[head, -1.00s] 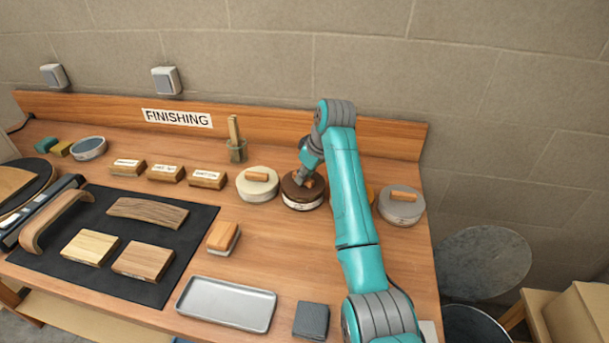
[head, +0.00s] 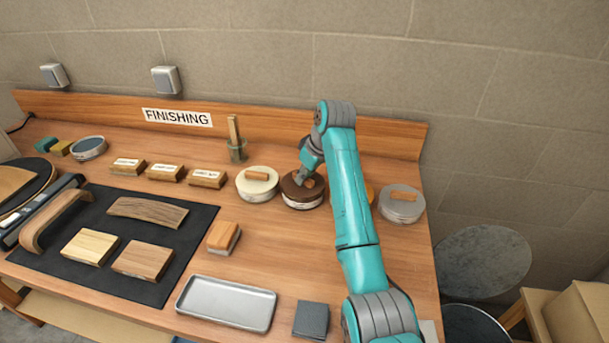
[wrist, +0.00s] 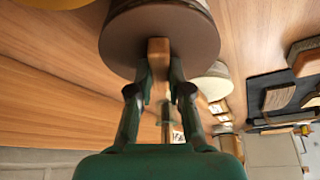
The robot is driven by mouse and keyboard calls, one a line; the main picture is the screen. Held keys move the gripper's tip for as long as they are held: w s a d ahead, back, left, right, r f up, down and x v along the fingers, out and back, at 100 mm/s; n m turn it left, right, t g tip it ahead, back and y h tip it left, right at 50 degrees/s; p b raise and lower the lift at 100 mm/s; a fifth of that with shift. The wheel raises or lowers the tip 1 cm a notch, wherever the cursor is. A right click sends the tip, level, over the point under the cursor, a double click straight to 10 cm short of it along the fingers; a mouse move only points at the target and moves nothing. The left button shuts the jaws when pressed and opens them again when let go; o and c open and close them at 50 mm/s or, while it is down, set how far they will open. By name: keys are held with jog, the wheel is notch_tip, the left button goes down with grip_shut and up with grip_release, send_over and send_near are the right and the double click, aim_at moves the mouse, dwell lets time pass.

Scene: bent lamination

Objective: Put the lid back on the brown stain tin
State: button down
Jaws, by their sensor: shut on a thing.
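The brown stain tin (head: 303,205) stands near the back of the bench, with a pale label on its side. Its dark brown lid (head: 292,191) is on top of the tin and looks about level; I cannot tell whether it is fully pressed down. The lid fills the top middle of the wrist view (wrist: 125,40), with its wooden handle (wrist: 159,50) pointing toward me. My gripper (head: 306,180) is over the lid, shut on this handle, with one finger on each side in the wrist view (wrist: 160,75). The tin is mostly hidden behind the lid there.
A cream-lidded tin (head: 257,187) stands close on the left, and a grey-lidded tin (head: 401,207) on the right. An orange tin (head: 369,193) is mostly hidden behind my arm. A brush pot (head: 237,150) stands behind. The bench between sanding block (head: 223,238) and arm is clear.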

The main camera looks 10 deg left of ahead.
dwell(0.4)
jog(key=c, duration=0.5)
grip_release()
jog(key=shift+c, duration=0.2)
jog(key=shift+r, duration=3.5)
grip_shut()
jog(key=shift+f, duration=0.1)
jog(key=shift+f, duration=0.35)
